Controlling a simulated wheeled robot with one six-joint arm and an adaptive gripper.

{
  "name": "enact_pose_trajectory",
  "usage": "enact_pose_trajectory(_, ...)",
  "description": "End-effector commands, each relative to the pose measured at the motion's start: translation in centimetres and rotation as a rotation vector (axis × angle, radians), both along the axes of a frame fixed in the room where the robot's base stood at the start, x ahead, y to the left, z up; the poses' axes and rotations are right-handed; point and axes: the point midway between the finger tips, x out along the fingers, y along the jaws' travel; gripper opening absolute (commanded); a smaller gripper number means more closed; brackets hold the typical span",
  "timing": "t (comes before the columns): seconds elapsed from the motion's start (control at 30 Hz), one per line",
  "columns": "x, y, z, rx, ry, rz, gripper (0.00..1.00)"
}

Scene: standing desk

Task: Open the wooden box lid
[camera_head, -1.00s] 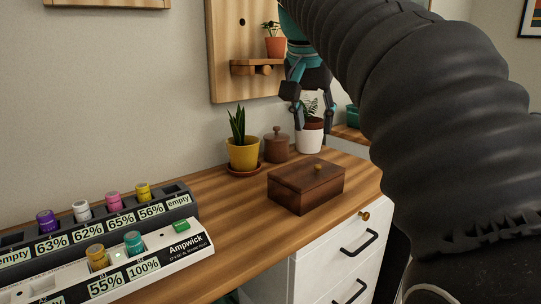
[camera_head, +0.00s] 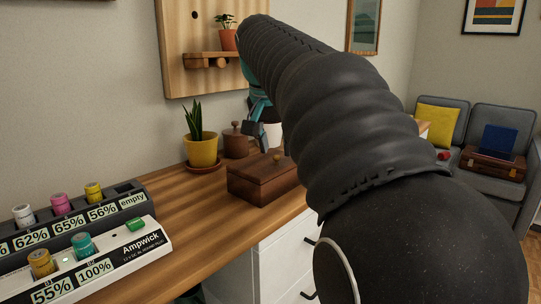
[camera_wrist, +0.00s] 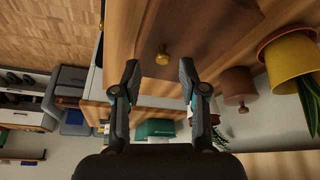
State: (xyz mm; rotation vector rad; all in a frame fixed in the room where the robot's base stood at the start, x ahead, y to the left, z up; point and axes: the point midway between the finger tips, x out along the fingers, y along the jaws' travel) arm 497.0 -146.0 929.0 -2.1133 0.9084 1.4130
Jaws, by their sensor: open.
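The dark brown wooden box (camera_head: 258,185) sits on the desk with its lid shut, its right part hidden behind my arm. Its small brass knob (camera_head: 277,158) shows on the lid and also in the wrist view (camera_wrist: 162,57). My gripper (camera_head: 264,145) is above and behind the box in the head view, partly hidden by my arm. In the wrist view my gripper (camera_wrist: 159,73) is open and empty. The knob appears just beyond the gap between its fingertips, apart from both fingers.
A yellow plant pot (camera_head: 202,151) and a brown lidded jar (camera_head: 236,142) stand behind the box. A white pot (camera_head: 272,133) is partly hidden by my gripper. A battery charger (camera_head: 120,252) is at the front left. Desk space left of the box is clear.

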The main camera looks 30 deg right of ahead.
Motion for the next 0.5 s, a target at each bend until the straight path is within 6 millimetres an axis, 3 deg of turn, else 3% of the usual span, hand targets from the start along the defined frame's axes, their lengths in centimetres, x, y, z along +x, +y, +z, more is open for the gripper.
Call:
enact_pose_trajectory(0.2,0.5,-0.5,-1.8,0.000,0.000,0.001,0.43)
enact_pose_trajectory(0.5,0.6,-0.5,-2.0,0.000,0.000,0.002,0.43)
